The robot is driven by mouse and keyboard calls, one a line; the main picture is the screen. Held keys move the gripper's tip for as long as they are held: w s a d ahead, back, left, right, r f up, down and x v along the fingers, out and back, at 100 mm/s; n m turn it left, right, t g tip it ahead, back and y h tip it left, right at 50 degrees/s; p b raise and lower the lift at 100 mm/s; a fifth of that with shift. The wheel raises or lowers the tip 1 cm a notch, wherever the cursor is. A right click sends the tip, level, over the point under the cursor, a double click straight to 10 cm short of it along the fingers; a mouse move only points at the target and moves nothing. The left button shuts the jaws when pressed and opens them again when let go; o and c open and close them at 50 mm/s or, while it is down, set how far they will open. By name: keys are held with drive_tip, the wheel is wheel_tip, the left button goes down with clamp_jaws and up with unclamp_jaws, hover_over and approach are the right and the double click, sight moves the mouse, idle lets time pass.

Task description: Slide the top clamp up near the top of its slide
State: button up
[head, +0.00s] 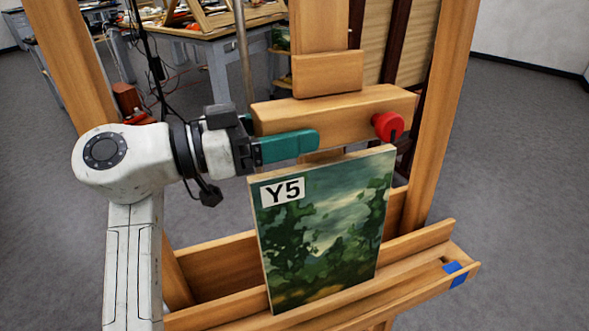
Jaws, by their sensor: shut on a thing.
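The top clamp (350,116) is a wide wooden bar across the easel's central upright (318,25), with a red knob (388,126) at its right end. It sits just above the top edge of the canvas (330,225), a green landscape labelled Y5. My gripper (312,138) comes in from the left and is shut on the bar's left part. The upright continues above the bar, up out of the picture.
A smaller wooden block (328,73) is on the upright above the bar. The easel's side posts (440,110) flank the canvas, which rests on a lower ledge (420,265) with blue tape. A cluttered workbench (215,35) stands behind on the left. Grey floor is open at right.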

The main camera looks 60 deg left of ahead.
wheel_tip(320, 180, up, 15)
drive_tip(key=a+p, duration=0.2)
drive_tip(key=shift+f, duration=0.15)
drive_tip(key=o, duration=1.4)
drive_tip(key=shift+f, duration=0.15)
drive_tip(key=s+b, duration=0.2)
drive_tip(key=s, duration=0.8)
drive_tip(key=shift+s+a, duration=0.35)
drive_tip(key=shift+a, duration=0.05)
